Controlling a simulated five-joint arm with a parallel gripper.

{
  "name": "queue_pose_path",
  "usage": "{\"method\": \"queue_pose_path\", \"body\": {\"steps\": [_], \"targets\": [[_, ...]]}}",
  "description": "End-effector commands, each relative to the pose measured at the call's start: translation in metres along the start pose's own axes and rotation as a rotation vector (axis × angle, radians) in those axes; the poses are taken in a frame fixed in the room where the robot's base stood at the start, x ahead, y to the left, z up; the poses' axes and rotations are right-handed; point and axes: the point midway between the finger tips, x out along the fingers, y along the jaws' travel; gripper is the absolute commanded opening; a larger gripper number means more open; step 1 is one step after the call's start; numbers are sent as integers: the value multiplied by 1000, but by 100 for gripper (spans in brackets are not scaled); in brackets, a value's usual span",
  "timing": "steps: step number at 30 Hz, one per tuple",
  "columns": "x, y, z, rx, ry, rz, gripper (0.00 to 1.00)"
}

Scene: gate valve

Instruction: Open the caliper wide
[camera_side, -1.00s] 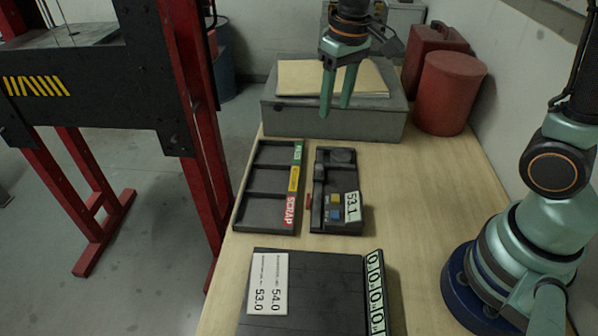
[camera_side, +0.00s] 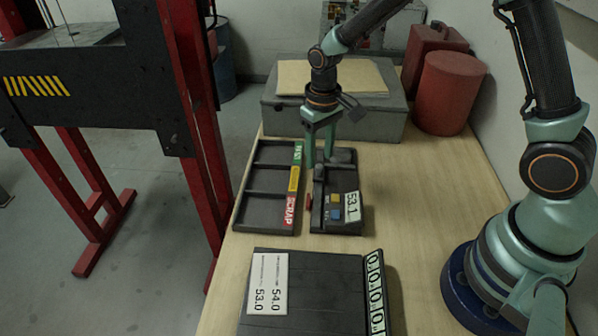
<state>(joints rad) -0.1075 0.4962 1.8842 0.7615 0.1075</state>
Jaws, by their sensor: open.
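The caliper (camera_side: 338,213) is a dark block with a label reading 53.1, a yellow button and a blue button. It lies on the wooden bench, right of the sorting tray. My gripper (camera_side: 319,162) points down at the far end of the caliper. Its two green fingers are apart, with a gap between them. The fingertips are at or just above the caliper's far part; I cannot tell whether they touch it. The far part of the caliper is partly hidden behind the fingers.
A dark three-compartment tray (camera_side: 240,205) with green, yellow and red labels lies left of the caliper. A dark board (camera_side: 322,300) with a 54.0/53.0 card is in front. A grey box (camera_side: 380,122) and a red canister (camera_side: 447,92) stand behind. Bench (camera_side: 425,190) on the right is clear.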

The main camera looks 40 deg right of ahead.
Motion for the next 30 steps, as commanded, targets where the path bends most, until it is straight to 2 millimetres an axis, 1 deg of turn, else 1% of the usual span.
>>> {"method": "queue_pose_path", "body": {"steps": [1, 3, 6, 16, 17, 18, 20, 21, 30], "targets": [[7, 0, 1, 0, -3, 0, 52], [14, 0, 0, 0, -3, 0, 52], [20, 0, 0, 0, -1, 0, 52], [23, 0, 0, 0, 0, 0, 52], [23, 0, 0, 0, 0, 0, 44], [23, 0, 0, 0, 0, 0, 29], [23, 0, 0, 0, 0, 0, 6], [23, 0, 0, 0, 0, 0, 0], [23, 0, 0, 0, 1, 0, 0]]}}
